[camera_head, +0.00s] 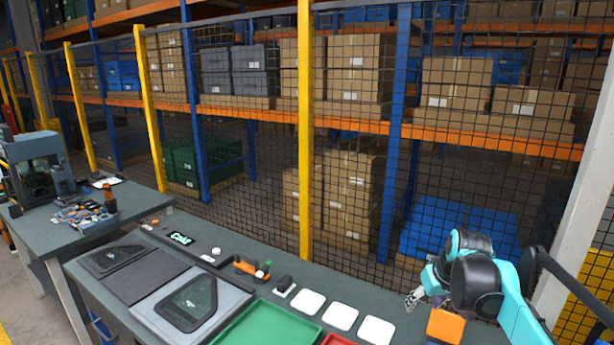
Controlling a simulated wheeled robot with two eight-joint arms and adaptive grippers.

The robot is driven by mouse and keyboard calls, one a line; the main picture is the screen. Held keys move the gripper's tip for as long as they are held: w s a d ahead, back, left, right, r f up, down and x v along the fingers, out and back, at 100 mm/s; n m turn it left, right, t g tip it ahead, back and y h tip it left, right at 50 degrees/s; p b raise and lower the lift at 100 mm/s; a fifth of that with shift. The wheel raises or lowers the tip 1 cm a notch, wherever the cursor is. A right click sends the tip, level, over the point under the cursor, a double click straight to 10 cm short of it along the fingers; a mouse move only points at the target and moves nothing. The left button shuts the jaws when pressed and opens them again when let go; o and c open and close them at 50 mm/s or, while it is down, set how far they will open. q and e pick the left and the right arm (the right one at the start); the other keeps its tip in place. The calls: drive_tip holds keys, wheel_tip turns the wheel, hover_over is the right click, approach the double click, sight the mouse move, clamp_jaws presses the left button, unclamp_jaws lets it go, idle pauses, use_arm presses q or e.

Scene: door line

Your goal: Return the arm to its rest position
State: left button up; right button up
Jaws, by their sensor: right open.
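My right arm, teal and black, comes in from the lower right and is bent above the right end of the bench (272,259). Its small grey gripper (412,301) points down and left, open and with nothing seen in it. It is to the right of the white square pads (341,317) and seems apart from them. My left gripper is not in view.
An orange block (445,325) shows below my right arm. A green tray (268,327), a red tray (340,340) and door panels with windows (190,303) lie along the bench. A mesh fence with yellow posts (305,130) stands behind. A side table (95,232) is at left.

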drive_tip(key=s+a+f+b, duration=0.1)
drive_tip(key=s+a+f, duration=0.2)
drive_tip(key=s, duration=0.5)
drive_tip(key=s+a+f+t+b, duration=0.1)
drive_tip(key=s+a+f, duration=0.3)
drive_tip(key=s+f, duration=0.2)
drive_tip(key=s+a+f+m+t+b, duration=0.1)
drive_tip(key=s+a+f, duration=0.2)
drive_tip(key=s, duration=0.6)
drive_tip(key=shift+s+a+f, duration=0.35)
drive_tip(key=shift+f, duration=0.4)
